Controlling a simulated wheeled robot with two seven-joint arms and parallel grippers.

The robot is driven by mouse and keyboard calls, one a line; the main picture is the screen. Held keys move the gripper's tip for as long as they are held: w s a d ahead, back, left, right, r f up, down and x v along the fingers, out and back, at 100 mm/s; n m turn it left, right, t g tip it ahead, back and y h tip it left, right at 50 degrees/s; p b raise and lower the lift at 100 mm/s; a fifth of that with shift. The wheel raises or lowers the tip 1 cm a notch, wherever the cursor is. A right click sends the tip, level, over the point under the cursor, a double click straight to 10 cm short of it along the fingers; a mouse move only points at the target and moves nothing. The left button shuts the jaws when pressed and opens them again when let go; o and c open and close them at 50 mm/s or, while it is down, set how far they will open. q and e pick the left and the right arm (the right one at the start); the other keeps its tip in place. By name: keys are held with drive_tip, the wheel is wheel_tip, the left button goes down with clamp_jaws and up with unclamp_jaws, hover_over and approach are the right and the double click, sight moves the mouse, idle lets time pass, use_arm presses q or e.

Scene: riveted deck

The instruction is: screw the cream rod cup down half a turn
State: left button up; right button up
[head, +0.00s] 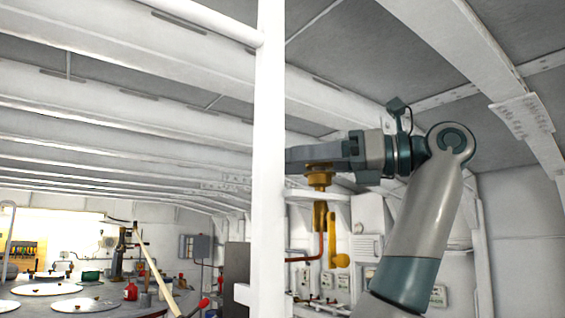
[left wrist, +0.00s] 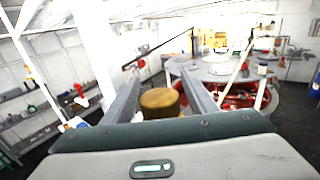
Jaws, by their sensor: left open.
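A round brass-gold cup (head: 320,180) hangs just under my left gripper (head: 300,158) in the head view, on top of a brass fitting. No cream cup shows; I take this as the rod cup. In the left wrist view the cup's round top (left wrist: 160,99) sits between the two spread fingers of my left gripper (left wrist: 160,78). A gap shows on at least the right side; contact on the left I cannot tell. The gripper is open, level, reaching leftward. The cup's lower side is hidden in the wrist view. My right gripper is out of view.
A white post (head: 269,130) stands close to the fingertips in the head view. A yellow-handled brass valve (head: 338,256) and copper pipe (head: 319,243) lie below the cup. A round deck table (head: 100,302) with lids and tools is at lower left. White beams run overhead.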

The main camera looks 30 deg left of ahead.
use_arm(q)
drive_tip(key=shift+w+d, duration=0.15)
drive_tip(key=shift+d, duration=0.15)
drive_tip(key=c, duration=1.1)
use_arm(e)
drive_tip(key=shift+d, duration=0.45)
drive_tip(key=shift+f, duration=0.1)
